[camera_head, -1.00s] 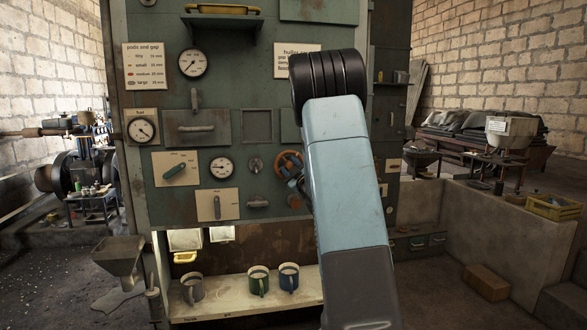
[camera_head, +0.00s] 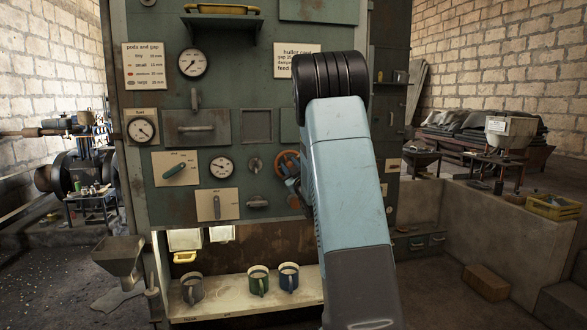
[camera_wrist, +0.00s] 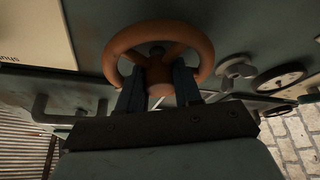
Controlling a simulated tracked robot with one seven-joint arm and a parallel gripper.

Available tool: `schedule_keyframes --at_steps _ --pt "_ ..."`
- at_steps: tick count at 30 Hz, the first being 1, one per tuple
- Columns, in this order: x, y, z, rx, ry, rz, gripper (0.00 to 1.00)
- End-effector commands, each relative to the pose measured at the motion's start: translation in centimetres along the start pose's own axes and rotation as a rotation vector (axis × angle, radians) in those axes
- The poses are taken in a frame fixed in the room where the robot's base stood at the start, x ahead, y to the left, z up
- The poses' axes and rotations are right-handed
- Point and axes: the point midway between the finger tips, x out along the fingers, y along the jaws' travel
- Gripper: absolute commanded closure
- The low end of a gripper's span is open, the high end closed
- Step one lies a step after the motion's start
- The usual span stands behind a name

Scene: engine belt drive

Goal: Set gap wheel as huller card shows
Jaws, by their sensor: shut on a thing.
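The gap wheel is an orange-brown handwheel (camera_head: 285,163) on the front of the green machine panel, partly hidden behind my arm in the head view. In the wrist view the wheel (camera_wrist: 203,58) fills the top middle, and my gripper (camera_wrist: 160,82) is shut on it near its hub and spokes. The huller card (camera_head: 291,64) is a white sheet high on the panel, its right part covered by my arm. A "gap" line shows on it, but the full figure is hidden.
Dials (camera_head: 193,63), a lower gauge (camera_head: 221,167) and lever plates (camera_head: 176,169) surround the wheel on the panel. Cups (camera_head: 259,280) stand on the shelf below. A hopper (camera_head: 119,255) stands at the left.

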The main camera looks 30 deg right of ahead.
Motion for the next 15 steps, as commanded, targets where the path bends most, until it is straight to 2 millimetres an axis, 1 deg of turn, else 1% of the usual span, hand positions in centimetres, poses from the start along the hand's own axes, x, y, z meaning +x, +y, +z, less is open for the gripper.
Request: schedule_keyframes --at_steps 1,5,6,8,15 --pt "-0.13 -0.07 0.27 0.000 -0.006 -0.002 0.97" --pt "-0.14 -0.08 0.30 -0.001 -0.007 -0.002 0.97" --pt "-0.14 -0.08 0.30 -0.001 -0.007 -0.002 0.62" --pt "-0.12 -0.07 0.27 -0.001 -0.006 -0.002 0.57" --pt "-0.10 -0.07 0.15 -0.002 -0.004 -0.002 0.56"
